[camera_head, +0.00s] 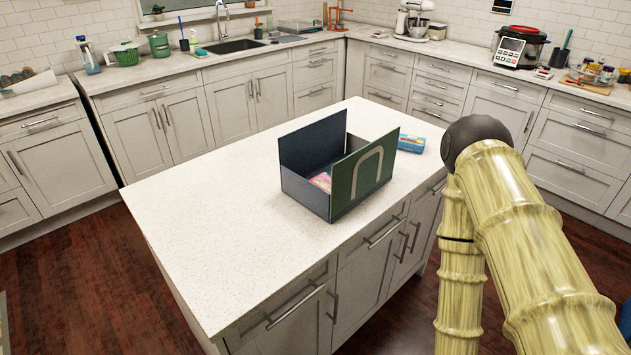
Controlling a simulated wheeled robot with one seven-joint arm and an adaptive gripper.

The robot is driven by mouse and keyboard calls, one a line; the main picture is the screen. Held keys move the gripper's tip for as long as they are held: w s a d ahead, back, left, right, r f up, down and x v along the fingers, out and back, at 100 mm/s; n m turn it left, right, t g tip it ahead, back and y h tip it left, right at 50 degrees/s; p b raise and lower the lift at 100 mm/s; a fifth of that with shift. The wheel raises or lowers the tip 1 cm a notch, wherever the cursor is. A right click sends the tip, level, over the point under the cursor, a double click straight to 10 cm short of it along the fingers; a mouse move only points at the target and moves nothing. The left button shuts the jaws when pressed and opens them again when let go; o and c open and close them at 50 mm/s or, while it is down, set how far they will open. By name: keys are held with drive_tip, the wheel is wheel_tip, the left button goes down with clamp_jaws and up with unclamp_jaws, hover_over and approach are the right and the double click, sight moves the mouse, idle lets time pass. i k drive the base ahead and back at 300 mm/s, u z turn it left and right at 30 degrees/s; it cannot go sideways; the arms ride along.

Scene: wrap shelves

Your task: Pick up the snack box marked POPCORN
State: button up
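I cannot read the word POPCORN on anything in view. A pink item (322,181) lies inside an open dark box (303,193) on the white island; the walls hide most of it. A small blue box (411,143) lies on the island behind and to the right of the dark box. I cannot tell whether either is the snack box. My gripper is not in view; only my yellow arm shows at the right, in front of the island's right end.
The dark box has a tall back wall and a green front panel (363,176) with a pale arch. The island top (225,215) is bare to the left. Wall counters behind hold a mixer (413,22), a multicooker (519,46) and a green pot (159,44).

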sight(322, 180)
drive_tip(key=i, duration=0.85)
drive_tip(key=z, duration=0.85)
drive_tip(key=k, duration=2.05)
drive_tip(key=u, duration=1.05)
drive_tip(key=i, duration=0.5)
drive_tip(key=z, duration=0.05)
